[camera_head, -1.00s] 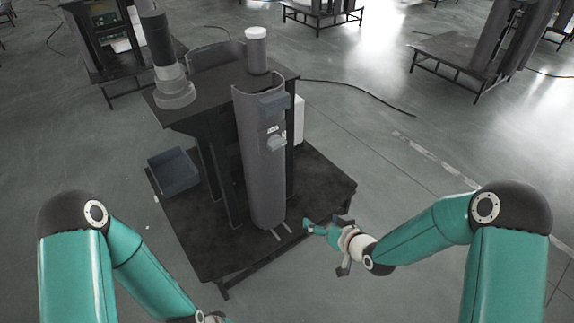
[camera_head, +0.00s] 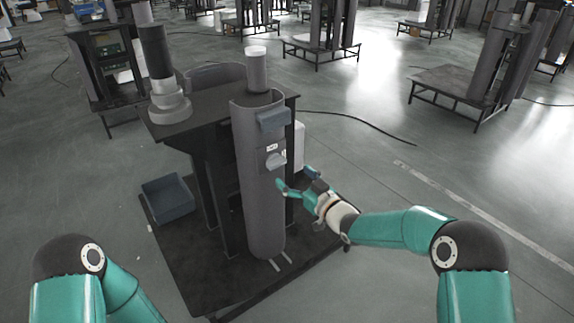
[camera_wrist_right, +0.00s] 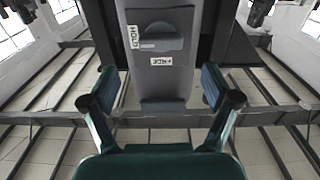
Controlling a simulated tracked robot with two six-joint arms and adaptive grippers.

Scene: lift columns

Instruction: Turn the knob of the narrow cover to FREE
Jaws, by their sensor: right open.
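The narrow cover (camera_head: 262,205) is a tall grey curved panel standing upright on the front of the lift column. Its knob (camera_head: 275,161) is a small light-grey piece below a darker block on the upper part. In the right wrist view the knob (camera_wrist_right: 160,37) sits between a HOLD label (camera_wrist_right: 134,37) at its left and a FREE label (camera_wrist_right: 161,61) below it; the lettering looks turned. My right gripper (camera_head: 293,190) is open and empty, just right of the cover and below the knob. In the wrist view its fingers (camera_wrist_right: 160,95) are apart, with the cover beyond them.
A dark block (camera_head: 273,120) juts from the cover above the knob. A blue-grey bin (camera_head: 168,198) stands on the dark base plate (camera_head: 185,262) at left. A grey cylindrical part (camera_head: 166,85) stands on the table top.

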